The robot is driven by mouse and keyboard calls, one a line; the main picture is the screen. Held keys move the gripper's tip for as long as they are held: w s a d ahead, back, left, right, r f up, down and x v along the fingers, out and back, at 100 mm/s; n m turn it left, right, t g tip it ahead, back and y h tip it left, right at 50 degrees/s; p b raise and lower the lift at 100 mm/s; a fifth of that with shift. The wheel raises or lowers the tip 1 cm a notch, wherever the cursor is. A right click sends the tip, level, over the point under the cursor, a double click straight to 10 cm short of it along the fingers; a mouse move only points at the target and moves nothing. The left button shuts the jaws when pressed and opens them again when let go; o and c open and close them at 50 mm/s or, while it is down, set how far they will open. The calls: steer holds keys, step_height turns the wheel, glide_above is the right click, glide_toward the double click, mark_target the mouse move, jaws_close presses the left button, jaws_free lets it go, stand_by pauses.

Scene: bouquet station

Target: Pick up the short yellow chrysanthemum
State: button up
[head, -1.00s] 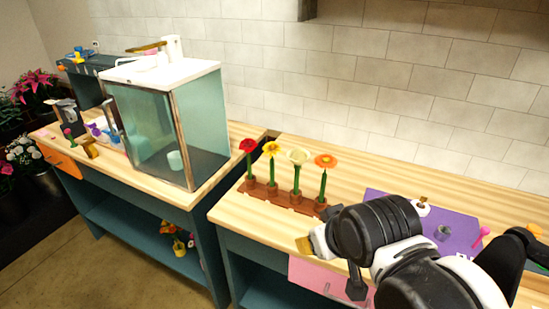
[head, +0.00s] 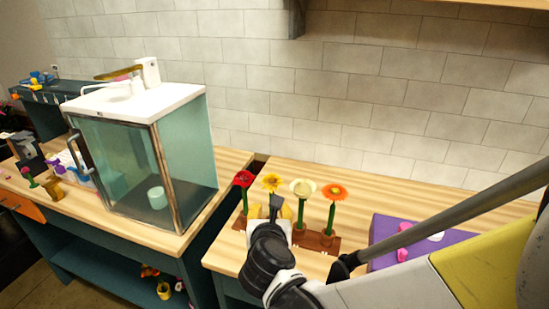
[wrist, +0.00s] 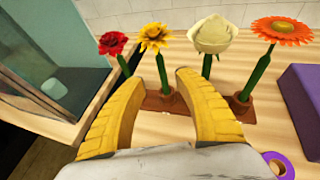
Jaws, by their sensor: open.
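The yellow flower (head: 271,182) stands upright in a brown holder (head: 319,240), second from the left in a row with a red flower (head: 243,179), a cream flower (head: 303,189) and an orange flower (head: 334,192). The yellow flower also shows in the wrist view (wrist: 155,38), its stem running down between my fingers. My gripper (wrist: 168,88) has yellow fingers spread apart. It is in front of the row, and no flower is gripped. In the head view my gripper (head: 281,210) hides the lower yellow stem and part of the holder.
A glass-sided cabinet (head: 120,165) with a sink top stands on the left bench. The tiled wall is behind; bare wood (head: 232,165) lies left of and behind the row.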

steer(key=b+x, duration=0.3)
steer(key=x, duration=0.6)
steer(key=shift+d+r, duration=0.15)
jaws_close()
